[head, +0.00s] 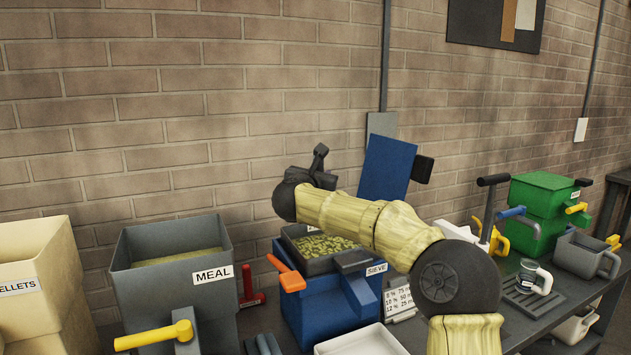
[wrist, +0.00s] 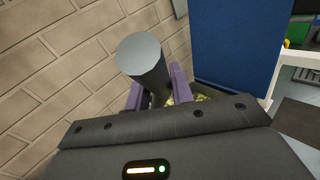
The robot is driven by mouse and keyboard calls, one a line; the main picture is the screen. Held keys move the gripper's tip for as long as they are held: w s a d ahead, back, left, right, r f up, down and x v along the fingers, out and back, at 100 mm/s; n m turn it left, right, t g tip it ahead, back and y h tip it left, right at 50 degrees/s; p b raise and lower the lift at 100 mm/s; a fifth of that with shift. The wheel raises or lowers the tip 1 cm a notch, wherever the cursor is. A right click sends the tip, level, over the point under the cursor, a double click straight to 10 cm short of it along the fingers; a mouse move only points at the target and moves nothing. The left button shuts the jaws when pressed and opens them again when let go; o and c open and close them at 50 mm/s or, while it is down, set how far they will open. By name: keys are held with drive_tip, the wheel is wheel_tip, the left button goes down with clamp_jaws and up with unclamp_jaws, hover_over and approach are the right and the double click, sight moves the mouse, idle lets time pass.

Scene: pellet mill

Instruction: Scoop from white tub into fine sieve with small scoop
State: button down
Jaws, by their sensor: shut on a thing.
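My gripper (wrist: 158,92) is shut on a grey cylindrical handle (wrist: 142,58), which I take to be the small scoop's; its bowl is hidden. In the head view the gripper (head: 318,168) is above the sieve's back left edge, partly hidden by my wrist. A blue box labelled SIEVE (head: 322,310) carries a dark tray with yellow-green pellets (head: 325,245). Some of these pellets show just behind the fingers in the wrist view. A white open container (head: 362,343), perhaps the white tub, is cut off at the bottom; its contents are not visible.
A grey MEAL bin (head: 172,300) and a cream pellets bin (head: 38,290) stand left. A blue panel (head: 386,168) rises behind the sieve. A brick wall is close behind.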

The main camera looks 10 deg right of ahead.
drive_tip(key=s+d+f+m+b, duration=0.2)
drive_tip(key=d+m+b, duration=0.4)
drive_tip(key=b, duration=0.6)
drive_tip(key=s+d+f+m+y+b, duration=0.1)
drive_tip(key=s+d+f+m+b, duration=0.1)
drive_tip(key=d+m+b, duration=0.5)
drive_tip(key=shift+s+d+f+m+t+y+b, duration=0.25)
drive_tip(key=shift+f+m+b, duration=0.5)
drive_tip(key=shift+b, duration=1.75)
drive_tip(key=shift+w+r, duration=0.1)
drive_tip(key=shift+r, duration=0.1)
idle(1.2)
